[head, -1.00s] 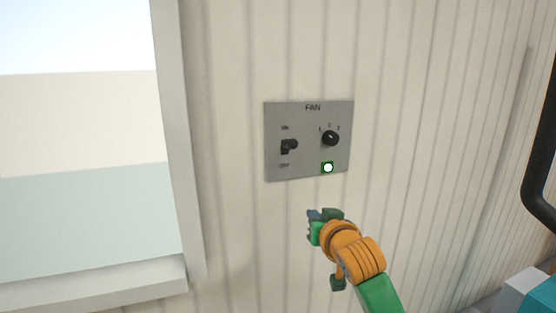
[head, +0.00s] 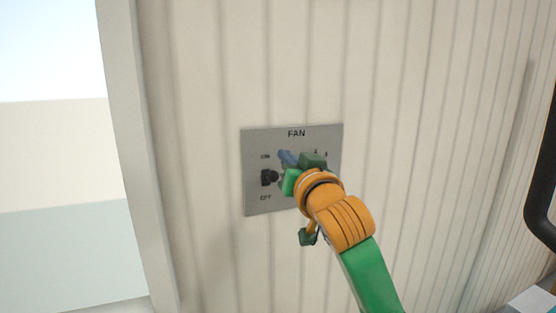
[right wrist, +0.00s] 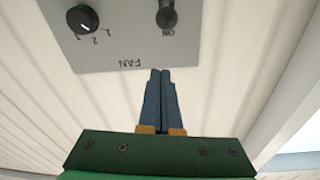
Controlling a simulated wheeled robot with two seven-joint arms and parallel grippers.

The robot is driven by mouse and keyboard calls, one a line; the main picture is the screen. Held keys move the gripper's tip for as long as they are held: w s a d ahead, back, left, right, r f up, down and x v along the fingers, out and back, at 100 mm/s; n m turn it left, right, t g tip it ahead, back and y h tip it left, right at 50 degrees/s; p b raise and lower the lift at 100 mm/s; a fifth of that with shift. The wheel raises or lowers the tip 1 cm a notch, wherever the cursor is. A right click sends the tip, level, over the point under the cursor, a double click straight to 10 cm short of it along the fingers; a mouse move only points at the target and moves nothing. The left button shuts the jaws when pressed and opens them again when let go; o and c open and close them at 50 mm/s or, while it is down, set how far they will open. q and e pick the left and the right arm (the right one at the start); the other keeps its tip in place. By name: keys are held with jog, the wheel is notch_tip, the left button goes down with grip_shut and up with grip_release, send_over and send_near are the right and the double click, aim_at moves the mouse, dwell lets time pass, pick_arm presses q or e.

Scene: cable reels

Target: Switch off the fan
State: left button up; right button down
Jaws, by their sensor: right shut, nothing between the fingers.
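The grey FAN panel (head: 255,203) is on the wall in the head view and shows upside down in the right wrist view (right wrist: 100,52). Its black toggle switch (head: 269,177) sits between the ON and OFF labels; in the right wrist view the switch (right wrist: 166,14) is beside ON. My right gripper (head: 287,158) is shut and empty in front of the panel, right of and slightly above the switch. In the right wrist view its blue fingertips (right wrist: 160,71) point at the panel's FAN-label edge. Contact cannot be told. My left gripper is not in view.
The black rotary knob (right wrist: 83,19) shows in the right wrist view; my gripper hides it and the indicator light in the head view. The ribbed wall (head: 430,150) is clear around the panel. A window frame (head: 130,130) stands at the left.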

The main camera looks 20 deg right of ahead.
aim_at(273, 176)
jog(key=w+p, duration=0.2)
jog(key=w, duration=0.3)
jog(key=shift+a+r+p, duration=0.1)
jog(key=shift+r+p, duration=0.05)
jog(key=shift+p, duration=0.2)
jog(key=f, duration=0.2)
jog(key=s+f, duration=0.1)
jog(key=shift+a+f, duration=0.3)
